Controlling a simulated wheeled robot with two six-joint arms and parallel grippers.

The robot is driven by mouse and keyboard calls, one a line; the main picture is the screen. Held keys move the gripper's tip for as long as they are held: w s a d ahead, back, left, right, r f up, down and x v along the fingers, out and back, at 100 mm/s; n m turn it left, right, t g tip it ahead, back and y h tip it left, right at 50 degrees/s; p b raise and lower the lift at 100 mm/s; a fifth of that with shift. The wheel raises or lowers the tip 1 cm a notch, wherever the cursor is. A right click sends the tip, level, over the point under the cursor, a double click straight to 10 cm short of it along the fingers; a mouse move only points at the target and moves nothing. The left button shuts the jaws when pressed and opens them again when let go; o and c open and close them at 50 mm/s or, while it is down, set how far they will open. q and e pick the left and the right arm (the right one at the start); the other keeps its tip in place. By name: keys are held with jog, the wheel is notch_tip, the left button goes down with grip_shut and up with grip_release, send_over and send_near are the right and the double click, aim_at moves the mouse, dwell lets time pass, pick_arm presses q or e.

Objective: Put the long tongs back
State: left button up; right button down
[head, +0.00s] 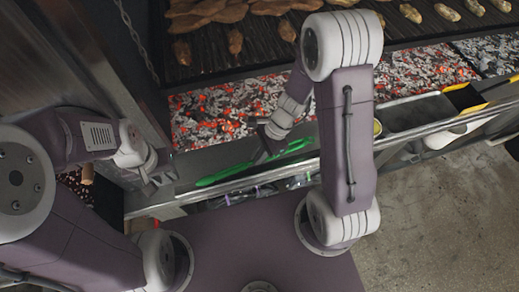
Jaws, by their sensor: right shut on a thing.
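The long tongs (228,173) are bright green and lie slantwise over the metal ledge in front of the coals. Their left end is lower in the picture and their right end is higher, near my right arm. My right gripper (264,154) is shut on the tongs near their middle, and its fingers hide part of them. I cannot tell whether the tongs touch the ledge. My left gripper (158,180) is at the left end of the ledge, apart from the tongs. Its jaw opening is too small to make out.
Glowing coals (215,112) lie behind the ledge (185,198), under a dark grate (270,45) with food on it. A metal tray (418,112) stands at the right. A metal post (95,60) rises at the left. The floor (440,215) at the lower right is clear.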

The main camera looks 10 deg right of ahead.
jog(key=shift+f+b, duration=2.2)
jog(key=shift+f, duration=0.1)
jog(key=shift+c, duration=2.2)
grip_release()
jog(key=shift+r, duration=0.1)
jog(key=o, duration=0.4)
jog(key=p+v, duration=0.9)
